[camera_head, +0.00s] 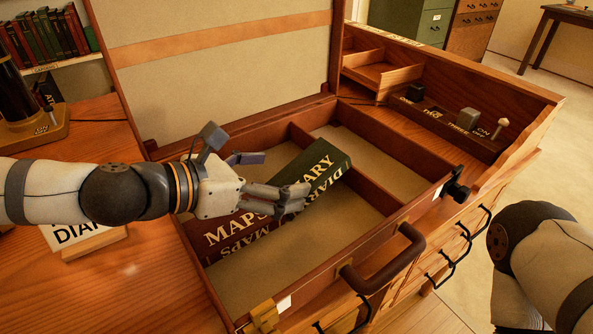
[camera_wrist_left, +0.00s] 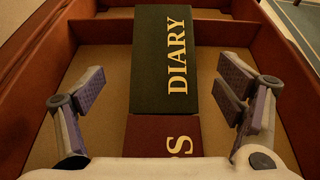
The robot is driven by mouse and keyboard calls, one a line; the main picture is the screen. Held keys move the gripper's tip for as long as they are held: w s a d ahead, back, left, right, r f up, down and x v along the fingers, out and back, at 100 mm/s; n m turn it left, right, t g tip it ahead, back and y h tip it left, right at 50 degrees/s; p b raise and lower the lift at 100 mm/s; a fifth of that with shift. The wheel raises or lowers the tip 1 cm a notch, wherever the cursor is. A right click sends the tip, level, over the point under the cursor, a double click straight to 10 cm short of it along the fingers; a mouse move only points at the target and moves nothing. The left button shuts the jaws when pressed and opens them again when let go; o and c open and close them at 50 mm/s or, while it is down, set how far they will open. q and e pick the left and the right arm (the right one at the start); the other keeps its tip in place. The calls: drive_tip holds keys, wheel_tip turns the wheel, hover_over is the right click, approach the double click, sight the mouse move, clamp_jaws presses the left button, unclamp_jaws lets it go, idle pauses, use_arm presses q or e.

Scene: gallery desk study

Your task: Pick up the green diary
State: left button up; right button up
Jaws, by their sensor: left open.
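The green diary (camera_head: 328,172), a dark green book with "DIARY" in gold letters, lies in the open wooden case (camera_head: 393,222), partly on a dark red book marked "MAPS" (camera_head: 222,236). My left gripper (camera_head: 277,176) is open just above the books and hides part of both in the head view. In the left wrist view the diary (camera_wrist_left: 163,55) lies ahead, between and beyond the spread fingers (camera_wrist_left: 163,92), which do not appear to touch it. The red book (camera_wrist_left: 150,135) shows nearer the palm. My right arm shows at the right edge; its gripper is out of view.
The case's raised lid (camera_head: 220,65) stands behind, and wooden dividers (camera_head: 345,165) split its inside. A brown handle (camera_head: 385,262) and a brass latch (camera_head: 264,315) are at the front. A switch panel (camera_head: 445,118) lies right. A sign (camera_head: 85,238) stands left.

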sight(306, 171)
use_arm(q)
drive_tip(key=x, duration=0.8)
drive_tip(key=shift+s+d+r, duration=0.1)
drive_tip(key=shift+d, duration=0.1)
drive_tip(key=c, duration=1.3)
drive_tip(key=shift+r, duration=0.15)
drive_tip(key=shift+c, duration=0.8)
